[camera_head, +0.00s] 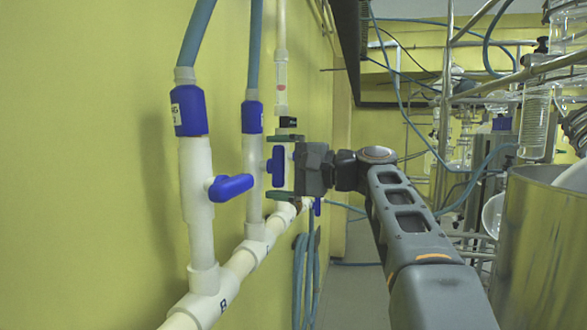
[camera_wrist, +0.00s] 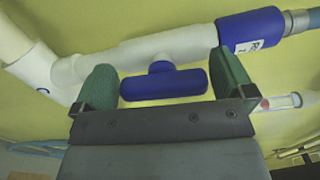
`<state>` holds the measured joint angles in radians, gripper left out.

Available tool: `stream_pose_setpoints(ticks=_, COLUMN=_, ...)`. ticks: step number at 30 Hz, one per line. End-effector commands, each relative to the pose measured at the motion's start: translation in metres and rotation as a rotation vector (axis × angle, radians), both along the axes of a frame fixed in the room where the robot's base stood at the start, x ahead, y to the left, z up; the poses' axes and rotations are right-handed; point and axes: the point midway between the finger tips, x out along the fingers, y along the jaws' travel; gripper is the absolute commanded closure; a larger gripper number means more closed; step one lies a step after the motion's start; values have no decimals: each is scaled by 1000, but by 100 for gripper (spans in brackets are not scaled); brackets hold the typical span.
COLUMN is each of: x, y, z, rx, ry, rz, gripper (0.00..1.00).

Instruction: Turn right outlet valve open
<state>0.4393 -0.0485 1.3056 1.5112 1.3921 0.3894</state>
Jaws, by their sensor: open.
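The right valve's blue handle (camera_head: 277,166) stands upright, in line with its white vertical pipe (camera_head: 252,185), in the head view. My gripper (camera_head: 283,167) is open at this handle, one green finger above it and one below. In the wrist view the blue handle (camera_wrist: 165,84) lies lengthwise between the two green fingers of my gripper (camera_wrist: 164,66), with a gap at each end. Its stem runs to the white pipe (camera_wrist: 140,55) behind. I cannot tell how deep the handle sits between the fingers.
A nearer white pipe (camera_head: 197,165) to the left has a blue handle (camera_head: 231,187) sticking out sideways. Both pipes join a white pipe (camera_head: 240,262) along the yellow wall (camera_head: 90,150). Hoses (camera_head: 304,270) hang below. A metal vessel (camera_head: 545,250) and glassware stand right.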

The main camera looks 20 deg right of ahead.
Motion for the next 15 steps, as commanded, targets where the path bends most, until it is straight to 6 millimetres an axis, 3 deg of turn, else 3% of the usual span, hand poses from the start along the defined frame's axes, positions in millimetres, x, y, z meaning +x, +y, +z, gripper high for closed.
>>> stream_pose_setpoints(ticks=15, x=-53, y=-75, z=0, rx=0, ry=0, rz=-6, gripper=0)
